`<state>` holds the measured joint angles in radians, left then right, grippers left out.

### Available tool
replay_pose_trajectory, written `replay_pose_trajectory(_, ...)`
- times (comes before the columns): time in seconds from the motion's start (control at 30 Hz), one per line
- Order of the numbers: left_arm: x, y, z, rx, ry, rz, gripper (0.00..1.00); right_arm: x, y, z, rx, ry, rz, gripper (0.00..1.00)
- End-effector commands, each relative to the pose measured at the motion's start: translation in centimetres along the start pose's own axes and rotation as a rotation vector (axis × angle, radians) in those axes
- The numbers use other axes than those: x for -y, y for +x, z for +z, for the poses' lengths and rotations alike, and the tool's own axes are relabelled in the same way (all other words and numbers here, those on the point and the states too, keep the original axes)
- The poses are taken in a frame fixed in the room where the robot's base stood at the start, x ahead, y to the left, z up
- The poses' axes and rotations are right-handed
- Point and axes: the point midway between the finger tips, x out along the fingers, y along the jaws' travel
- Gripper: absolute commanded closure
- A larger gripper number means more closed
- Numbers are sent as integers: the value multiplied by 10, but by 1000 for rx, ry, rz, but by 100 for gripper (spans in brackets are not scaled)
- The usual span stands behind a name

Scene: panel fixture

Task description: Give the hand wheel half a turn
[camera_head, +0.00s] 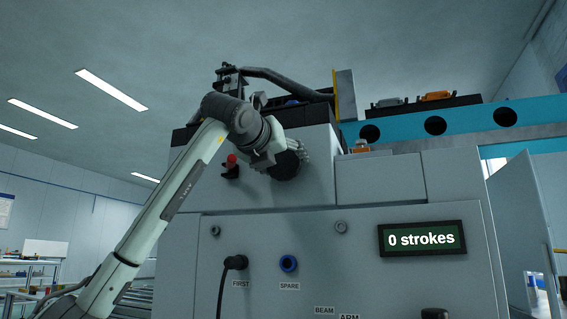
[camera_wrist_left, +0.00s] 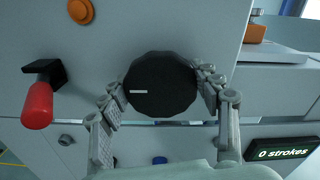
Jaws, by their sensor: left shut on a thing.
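The hand wheel (camera_wrist_left: 161,84) is a black, many-sided knob with a short white mark on its left part, seen face-on in the left wrist view. In the head view the hand wheel (camera_head: 285,167) is on the grey panel, partly hidden by my gripper. My left gripper (camera_wrist_left: 160,98) has one finger on each side of the wheel and is shut on it; the gripper also shows in the head view (camera_head: 290,152). My right gripper is not in view.
A red-handled lever (camera_wrist_left: 37,105) sits left of the wheel. An orange button (camera_wrist_left: 81,11) is above it. A display (camera_head: 422,239) reads "0 strokes".

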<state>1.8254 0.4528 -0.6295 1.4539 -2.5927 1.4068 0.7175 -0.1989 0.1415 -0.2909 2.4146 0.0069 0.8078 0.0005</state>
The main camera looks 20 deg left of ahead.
Motion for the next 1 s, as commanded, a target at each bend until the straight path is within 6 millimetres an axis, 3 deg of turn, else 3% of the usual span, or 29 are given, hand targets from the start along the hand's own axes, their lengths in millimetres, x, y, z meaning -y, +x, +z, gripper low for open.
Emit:
replay_pose_trajectory(0.37,0,0,-1,-2,-3,0,66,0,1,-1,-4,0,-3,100)
replay_pose_trajectory(0.4,0,0,-1,-2,-3,0,33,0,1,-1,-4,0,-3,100)
replay_pose_trajectory(0.57,0,0,-1,-2,-3,0,16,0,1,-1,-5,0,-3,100)
replay_pose_trajectory(0.87,0,-1,0,0,-2,0,16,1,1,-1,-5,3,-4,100)
replay_pose_trajectory(1.0,0,-12,1,1,-3,-1,16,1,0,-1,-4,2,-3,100)
